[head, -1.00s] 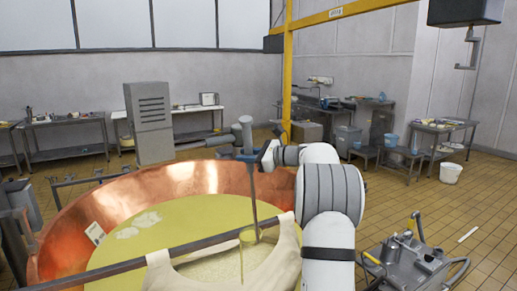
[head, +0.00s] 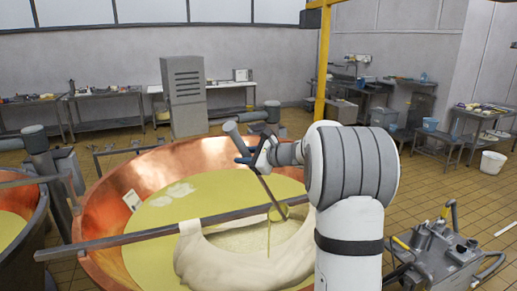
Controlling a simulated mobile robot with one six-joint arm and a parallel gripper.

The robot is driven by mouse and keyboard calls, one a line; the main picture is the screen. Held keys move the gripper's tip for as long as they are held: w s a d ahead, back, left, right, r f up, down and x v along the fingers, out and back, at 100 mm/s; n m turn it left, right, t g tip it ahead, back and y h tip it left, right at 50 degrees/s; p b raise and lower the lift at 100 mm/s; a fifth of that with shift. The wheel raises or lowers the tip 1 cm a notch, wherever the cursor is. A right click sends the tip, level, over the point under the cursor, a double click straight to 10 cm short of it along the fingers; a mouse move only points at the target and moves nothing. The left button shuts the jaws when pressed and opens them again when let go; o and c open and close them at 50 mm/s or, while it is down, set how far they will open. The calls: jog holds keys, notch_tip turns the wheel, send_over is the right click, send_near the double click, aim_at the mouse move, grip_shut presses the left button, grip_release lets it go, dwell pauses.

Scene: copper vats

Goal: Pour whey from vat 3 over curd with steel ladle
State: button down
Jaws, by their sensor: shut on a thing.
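My gripper (head: 262,156) is shut on the upper handle of the steel ladle (head: 268,192) above the copper vat (head: 103,205). The ladle leans, its top to the left and its bowl lower right. The bowl (head: 278,212) hangs over the curd (head: 240,238), and a thin yellow stream runs down from it onto the curd. The curd lies in a pale cloth (head: 205,258) slung from a bar (head: 130,238) across the vat. Yellow whey (head: 155,215) fills the vat around the cloth.
Another copper vat (head: 18,205) with yellow liquid stands at the left edge. A grey wheeled machine (head: 445,255) stands on the tiled floor at right. A grey cabinet (head: 184,95) and work tables (head: 70,120) line the back wall. Open floor lies at right.

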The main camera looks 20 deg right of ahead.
jog(key=s+a+f+n+h+b, duration=0.1)
jog(key=a+f+n+h+b, duration=0.15)
jog(key=a+f, duration=0.55)
jog(key=s+a+f+n+h+b, duration=0.1)
jog(key=s+a+f+b, duration=0.15)
jog(key=a+f, duration=0.6)
jog(key=a+f+n+h+b, duration=0.2)
jog(key=a+f+b, duration=0.4)
jog(key=f+b, duration=0.6)
jog(key=a+f+n+h+b, duration=0.2)
jog(key=a+f+b, duration=0.3)
jog(key=f+b, duration=0.8)
jog(key=h+b, duration=0.1)
jog(key=b, duration=0.2)
jog(key=shift+s+a+f, duration=0.25)
jog(key=shift+s+a, duration=0.1)
jog(key=shift+a, duration=0.05)
jog(key=shift+n, duration=0.25)
